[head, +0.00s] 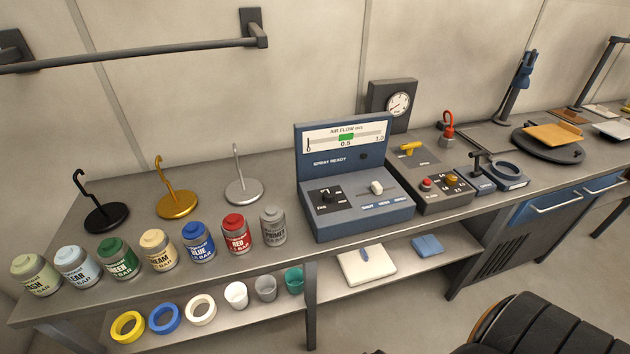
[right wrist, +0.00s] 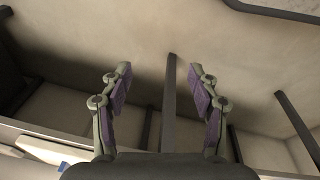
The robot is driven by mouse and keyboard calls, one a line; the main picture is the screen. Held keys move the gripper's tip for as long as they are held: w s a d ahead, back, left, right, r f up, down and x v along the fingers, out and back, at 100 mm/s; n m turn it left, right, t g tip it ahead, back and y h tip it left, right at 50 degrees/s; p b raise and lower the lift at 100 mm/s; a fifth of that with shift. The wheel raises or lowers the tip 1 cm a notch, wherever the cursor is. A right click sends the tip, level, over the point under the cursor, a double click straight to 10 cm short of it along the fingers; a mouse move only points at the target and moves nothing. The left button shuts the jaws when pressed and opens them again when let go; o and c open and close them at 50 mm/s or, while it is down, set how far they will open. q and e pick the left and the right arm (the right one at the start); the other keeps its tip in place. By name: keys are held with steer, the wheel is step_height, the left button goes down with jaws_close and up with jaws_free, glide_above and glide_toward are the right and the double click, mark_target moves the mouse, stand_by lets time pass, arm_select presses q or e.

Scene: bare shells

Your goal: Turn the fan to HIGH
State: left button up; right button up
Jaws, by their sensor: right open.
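The blue fan control box (head: 355,210) stands on the bench in the middle of the head view. Its upright panel carries an air flow gauge (head: 346,137) with a green patch near 0.5 and the words SPRAY READY. A black fan knob (head: 328,195) sits on the left of its sloped face; its setting marks are too small to read. A pale slider or lever (head: 376,187) sits on the right. My right gripper (right wrist: 160,80) is open and empty in the right wrist view, away from the box. My left gripper is not in view.
Several paint jars (head: 159,249) line the bench's front edge left of the box. Three hook stands (head: 177,200) stand behind them. A smaller control box (head: 442,190) with a red button is close on the right. A wall rail (head: 140,52) hangs at upper left.

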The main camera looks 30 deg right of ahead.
steer(key=w+r+p, duration=0.1)
steer(key=w+r, duration=0.3)
steer(key=r, duration=0.3)
steer(key=w+a+r+t+p, duration=0.1)
steer(key=w+r, duration=0.3)
steer(key=r, duration=0.3)
steer(key=w+r+p, duration=0.2)
steer(key=w+r, duration=0.1)
steer(key=r, duration=0.3)
step_height(320, 180, up, 36)
steer(key=n+t+y+p, duration=0.1)
steer(key=n+y+p, duration=0.25)
steer(key=n, duration=0.25)
glide_above(330, 194)
steer(key=s+d, duration=0.2)
steer(key=s, duration=0.2)
steer(key=p+x, duration=0.1)
steer(key=x, duration=0.2)
steer(key=p+x, duration=0.1)
steer(key=x, duration=0.2)
steer(key=p+x, duration=0.1)
steer(key=x, duration=0.1)
steer(key=shift+w+f, duration=0.3)
steer(key=shift+w, duration=0.15)
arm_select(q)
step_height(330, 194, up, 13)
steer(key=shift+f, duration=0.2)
arm_select(e)
steer(key=shift+w+f, duration=0.1)
steer(key=shift+f, duration=0.35)
